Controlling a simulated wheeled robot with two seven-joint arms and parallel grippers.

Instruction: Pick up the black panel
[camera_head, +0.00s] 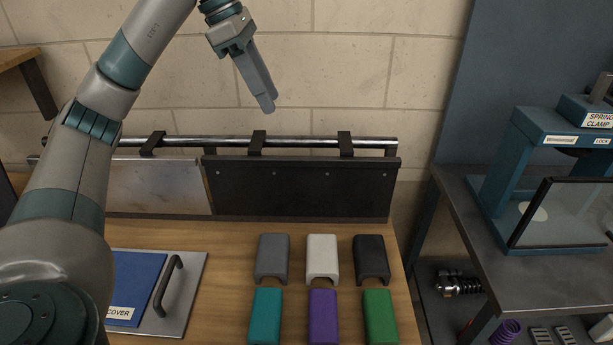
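A wide black panel (300,190) stands upright behind the wooden table, below a metal rail (300,141). Black clips on the rail reach down to its top edge. A small black arched piece (371,255) lies on the table at the right end of the back row of coloured pieces. My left gripper (267,104) is raised in front of the brick wall, above the rail and apart from both black things. Its fingers point down and are seen nearly edge-on, so the gap between them cannot be judged. My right gripper is not in view.
Grey (273,256), white (322,257), teal (266,318), purple (323,318) and green (379,317) pieces lie nearby on the table. A blue cover (137,280) and a black handle (168,286) are at left. A spring clamp (545,130) stands on the right bench.

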